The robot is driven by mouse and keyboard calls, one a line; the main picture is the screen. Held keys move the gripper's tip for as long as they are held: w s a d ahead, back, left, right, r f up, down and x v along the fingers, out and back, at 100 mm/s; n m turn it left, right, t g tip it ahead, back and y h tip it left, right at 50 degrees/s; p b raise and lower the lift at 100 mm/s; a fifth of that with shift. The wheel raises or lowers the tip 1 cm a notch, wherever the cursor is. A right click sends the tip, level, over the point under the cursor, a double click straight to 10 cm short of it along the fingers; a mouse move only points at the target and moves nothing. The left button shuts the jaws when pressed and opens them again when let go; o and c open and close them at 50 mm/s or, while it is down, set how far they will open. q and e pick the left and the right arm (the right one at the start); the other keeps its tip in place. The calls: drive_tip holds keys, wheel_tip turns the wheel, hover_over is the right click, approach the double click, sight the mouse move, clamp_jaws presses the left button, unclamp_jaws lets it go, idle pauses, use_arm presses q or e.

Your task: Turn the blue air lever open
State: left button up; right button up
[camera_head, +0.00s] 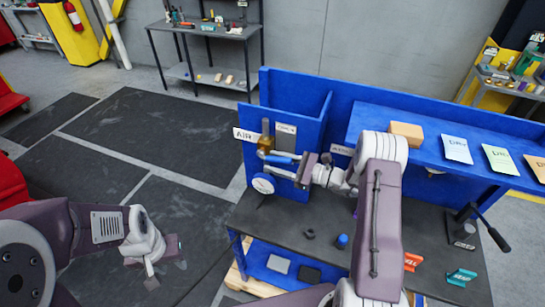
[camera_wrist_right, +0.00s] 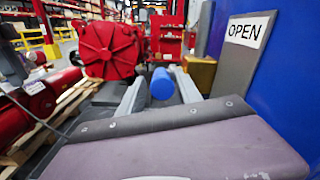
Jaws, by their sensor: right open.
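The blue air lever (camera_head: 284,154) is on the blue panel beside the AIR label (camera_head: 246,135), close to a brass-coloured fitting (camera_head: 265,143). In the right wrist view its rounded blue end (camera_wrist_right: 162,84) shows between the two fingers of my right gripper (camera_wrist_right: 160,92). That gripper, at the panel in the head view (camera_head: 282,163), is open around the lever, with gaps visible beside it. A grey plate marked OPEN (camera_wrist_right: 248,30) stands to the right in the wrist view. My left gripper (camera_head: 151,268) is over the floor at the lower left, away from the bench; its jaw gap is unclear.
A round gauge (camera_head: 263,184) sits just below the lever. The dark bench top (camera_head: 290,222) carries small parts, a blue cap (camera_head: 342,240) and a black-handled tool (camera_head: 484,228). A blue shelf (camera_head: 470,175) holds cards and a tan block (camera_head: 406,133).

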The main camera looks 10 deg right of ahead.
drive_tip(key=shift+w+a, duration=0.4)
drive_tip(key=shift+a, duration=0.05)
drive_tip(key=shift+s+d, duration=0.1)
drive_tip(key=shift+d, duration=0.05)
clamp_jaws()
drive_tip(key=shift+f, duration=0.1)
drive_tip(key=shift+f, duration=0.2)
idle(0.7)
